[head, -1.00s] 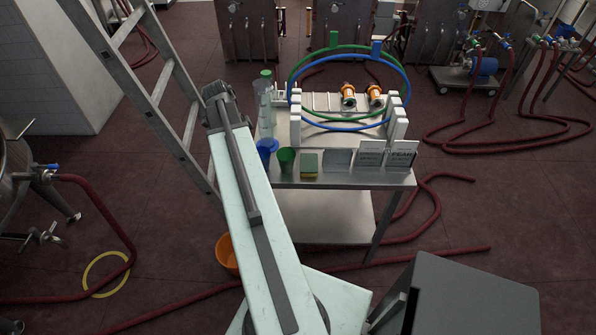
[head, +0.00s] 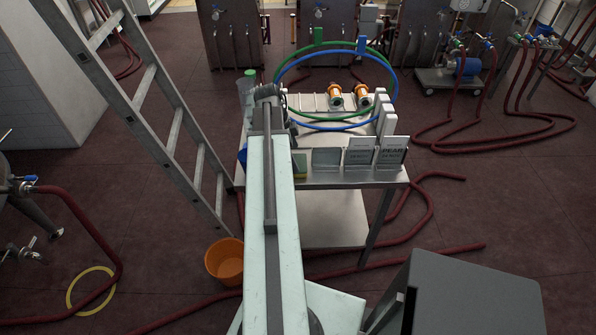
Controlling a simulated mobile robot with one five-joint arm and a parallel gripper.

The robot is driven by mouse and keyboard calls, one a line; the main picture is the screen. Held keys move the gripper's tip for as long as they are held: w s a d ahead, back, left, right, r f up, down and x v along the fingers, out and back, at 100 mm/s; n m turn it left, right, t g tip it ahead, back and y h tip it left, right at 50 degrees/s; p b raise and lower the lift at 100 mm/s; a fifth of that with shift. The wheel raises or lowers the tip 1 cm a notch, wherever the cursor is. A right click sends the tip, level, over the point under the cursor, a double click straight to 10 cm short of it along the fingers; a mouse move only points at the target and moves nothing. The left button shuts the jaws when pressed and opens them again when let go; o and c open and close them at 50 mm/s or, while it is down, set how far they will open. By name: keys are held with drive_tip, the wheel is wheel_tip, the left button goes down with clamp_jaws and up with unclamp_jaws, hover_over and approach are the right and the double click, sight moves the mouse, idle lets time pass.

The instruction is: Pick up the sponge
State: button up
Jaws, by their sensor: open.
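The sponge (head: 300,163), green with a yellow lower part, stands near the front edge of the steel table, just right of my arm. My arm's left-leaning pose is gone and it now reaches straight over the table. My gripper (head: 268,97) is at its far end, above the left part of the table, beyond the sponge and a little to its left. It is open and apart from the sponge; its fingertips are hard to make out from behind.
A blue cup (head: 242,157) is partly hidden by my arm. A ladder (head: 150,90) stands close left; an orange bucket (head: 225,261) is below.

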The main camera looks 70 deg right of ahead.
sight(298, 163)
drive_tip(key=b+x, duration=0.3)
drive_tip(key=x, duration=0.1)
drive_tip(key=shift+f, duration=0.15)
drive_tip(key=shift+r, duration=0.2)
drive_tip(key=c, duration=1.1)
drive_tip(key=shift+c, duration=0.2)
wheel_tip(298, 163, up, 10)
drive_tip(key=p, duration=1)
